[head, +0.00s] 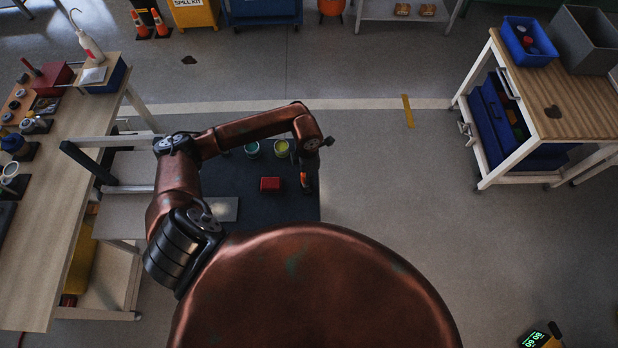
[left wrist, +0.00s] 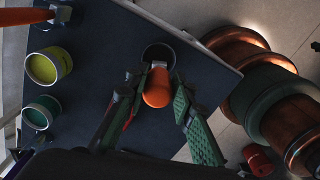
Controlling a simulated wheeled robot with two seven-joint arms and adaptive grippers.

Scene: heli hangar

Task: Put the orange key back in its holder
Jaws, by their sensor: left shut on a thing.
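The orange key (left wrist: 156,90) sits between the green-padded fingers of my left gripper (left wrist: 157,92), which is shut on it. The key's rounded orange end faces the camera, and a short pale part shows beyond it. A dark round opening (left wrist: 158,52), which looks like the holder, lies just past the key on the dark tabletop. I cannot tell whether the key's far end is inside it. In the head view my left gripper (head: 305,182) is small at the dark table's right side, with orange showing at it. My right gripper is not in view.
A cluttered workbench (head: 60,190) stands at left. A wooden cart (head: 575,105) stands at right, with open floor between.

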